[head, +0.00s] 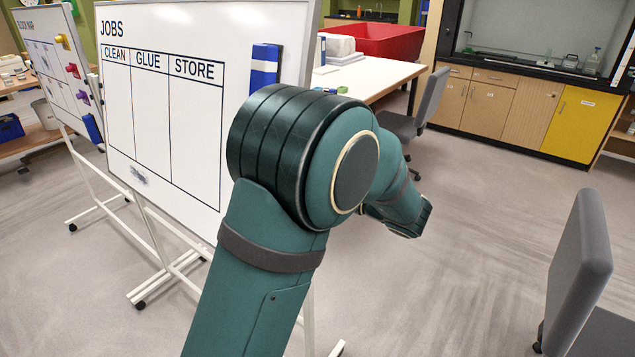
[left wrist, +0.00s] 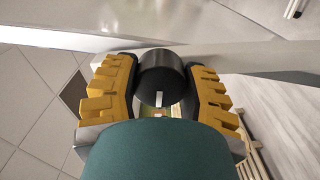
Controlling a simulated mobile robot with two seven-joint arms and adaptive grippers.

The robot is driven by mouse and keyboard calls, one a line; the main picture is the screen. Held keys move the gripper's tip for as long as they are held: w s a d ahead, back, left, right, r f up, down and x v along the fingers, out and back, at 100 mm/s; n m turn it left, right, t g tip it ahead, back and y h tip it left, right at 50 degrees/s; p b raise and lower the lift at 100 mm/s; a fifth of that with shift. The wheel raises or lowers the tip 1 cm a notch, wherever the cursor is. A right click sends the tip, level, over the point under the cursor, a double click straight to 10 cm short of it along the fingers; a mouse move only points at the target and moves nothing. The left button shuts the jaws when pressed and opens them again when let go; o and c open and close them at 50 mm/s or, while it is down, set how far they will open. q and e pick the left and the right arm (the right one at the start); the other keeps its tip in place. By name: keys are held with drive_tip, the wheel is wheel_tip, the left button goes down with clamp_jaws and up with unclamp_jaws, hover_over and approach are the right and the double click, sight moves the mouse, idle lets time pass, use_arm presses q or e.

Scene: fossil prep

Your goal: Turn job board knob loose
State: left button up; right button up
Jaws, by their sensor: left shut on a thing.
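The white job board (head: 150,75) stands at the left in the head view, headed JOBS with columns CLEAN, GLUE and STORE. Its knob is not visible in the head view, where my teal arm covers part of the board's right side. In the left wrist view the black round knob (left wrist: 160,75) has a white mark on its lower rim. My left gripper (left wrist: 160,68) is shut on the knob, with a yellow-padded finger on each side. The board's frame (left wrist: 245,58) runs behind it. My left gripper is hidden in the head view. My right gripper is in neither view.
A blue eraser-like block (head: 264,68) is on the board. A second whiteboard (head: 52,62) stands at far left. A white table (head: 385,72) with a red bin (head: 385,42) is behind. Grey chairs (head: 580,265) stand at right. Open floor (head: 460,270) lies between.

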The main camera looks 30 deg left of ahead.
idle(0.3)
use_arm(q)
drive_tip(key=o, duration=1.2)
drive_tip(key=d, duration=0.8)
drive_tip(key=s+d, duration=0.1)
drive_tip(key=d, duration=0.3)
